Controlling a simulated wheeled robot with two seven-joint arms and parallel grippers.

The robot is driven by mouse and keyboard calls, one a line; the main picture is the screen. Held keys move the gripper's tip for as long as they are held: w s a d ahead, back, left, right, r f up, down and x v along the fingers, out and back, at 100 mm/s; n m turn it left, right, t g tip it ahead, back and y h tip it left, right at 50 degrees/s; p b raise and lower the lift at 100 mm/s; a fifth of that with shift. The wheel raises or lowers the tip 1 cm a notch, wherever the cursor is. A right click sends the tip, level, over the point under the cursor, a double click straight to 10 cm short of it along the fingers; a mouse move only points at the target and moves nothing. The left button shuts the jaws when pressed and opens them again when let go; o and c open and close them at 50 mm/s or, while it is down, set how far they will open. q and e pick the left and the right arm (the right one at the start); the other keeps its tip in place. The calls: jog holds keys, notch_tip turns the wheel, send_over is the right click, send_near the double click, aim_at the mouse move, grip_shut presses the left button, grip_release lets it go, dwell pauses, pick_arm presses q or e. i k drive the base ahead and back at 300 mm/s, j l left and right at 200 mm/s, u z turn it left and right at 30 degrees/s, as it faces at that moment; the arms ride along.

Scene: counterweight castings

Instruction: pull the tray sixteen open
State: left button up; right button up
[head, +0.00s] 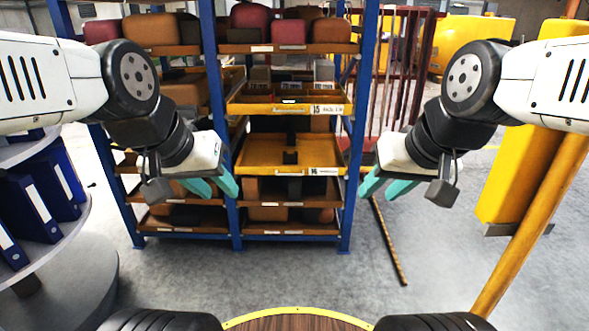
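Tray sixteen (262,164) is a yellow tray in the right bay of the blue rack, with a white label reading 16 at the right of its front edge. Its yellow floor shows, with a small dark block (290,157) near the middle. How far it stands out of the rack I cannot tell. My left gripper (222,192) has teal fingers spread apart and empty, left of the tray and nearer to me. My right gripper (377,193) is also open and empty, right of the tray. Neither appears to touch it.
Tray fifteen (262,107) sits directly above. Rounded brown and red castings (151,31) fill other shelves. Blue posts (356,130) flank the bay. A round stand with blue binders (42,208) is at left; a yellow slanted pole (531,225) is at right.

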aim_at(291, 153)
jog(key=i+l+u, duration=0.25)
jog(key=i, duration=0.15)
jog(key=i+l+u, duration=0.3)
jog(key=i, duration=0.15)
jog(key=i+l+u, duration=0.1)
jog(key=i+u, duration=0.15)
jog(key=i, duration=0.2)
jog(key=i+l+u, duration=0.25)
jog(key=i, duration=0.15)
jog(key=i+j, duration=0.2)
